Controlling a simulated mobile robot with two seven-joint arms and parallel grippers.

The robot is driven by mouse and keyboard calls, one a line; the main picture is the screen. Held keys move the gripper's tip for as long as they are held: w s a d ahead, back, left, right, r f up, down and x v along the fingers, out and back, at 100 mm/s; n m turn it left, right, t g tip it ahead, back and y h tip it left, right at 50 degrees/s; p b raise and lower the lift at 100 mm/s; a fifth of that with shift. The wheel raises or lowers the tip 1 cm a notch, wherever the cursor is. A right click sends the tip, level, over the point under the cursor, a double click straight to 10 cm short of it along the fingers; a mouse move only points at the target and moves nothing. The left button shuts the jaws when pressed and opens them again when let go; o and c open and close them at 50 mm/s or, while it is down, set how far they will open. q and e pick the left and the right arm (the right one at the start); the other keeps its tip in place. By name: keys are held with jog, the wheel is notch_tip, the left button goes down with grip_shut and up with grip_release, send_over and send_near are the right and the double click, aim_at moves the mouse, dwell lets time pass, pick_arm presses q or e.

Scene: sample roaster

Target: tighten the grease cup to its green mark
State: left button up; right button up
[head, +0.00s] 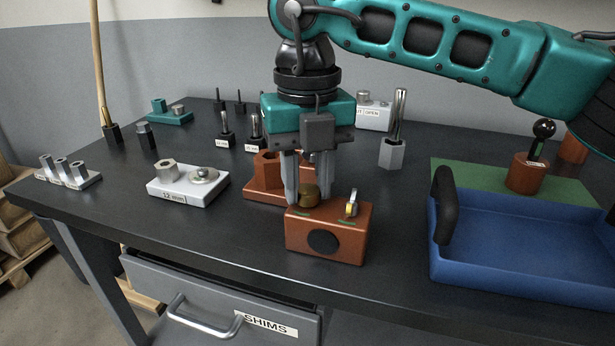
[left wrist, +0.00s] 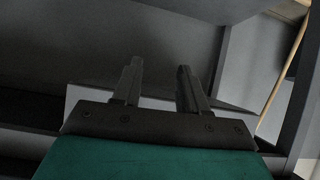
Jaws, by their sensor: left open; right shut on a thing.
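The grease cup (head: 309,197) is a small brass-brown knob on top of a copper-coloured block (head: 298,240) near the table's front edge. My left gripper (left wrist: 158,85) is open and empty in the left wrist view.
A blue tray (head: 520,289) with a dark handle stands at the right, by a green mat (head: 470,179). Another copper-coloured block (head: 262,184) is close behind the gripper. A white 12 mm holder (head: 188,195) is to the left. A drawer labelled SHIMS (head: 215,318) is below the front edge.

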aim_at(308, 188)
jog(key=o, duration=1)
jog(key=shift+o, duration=0.2)
notch_tip(308, 188, up, 13)
jog(key=p, duration=0.3)
jog(key=shift+f, duration=0.1)
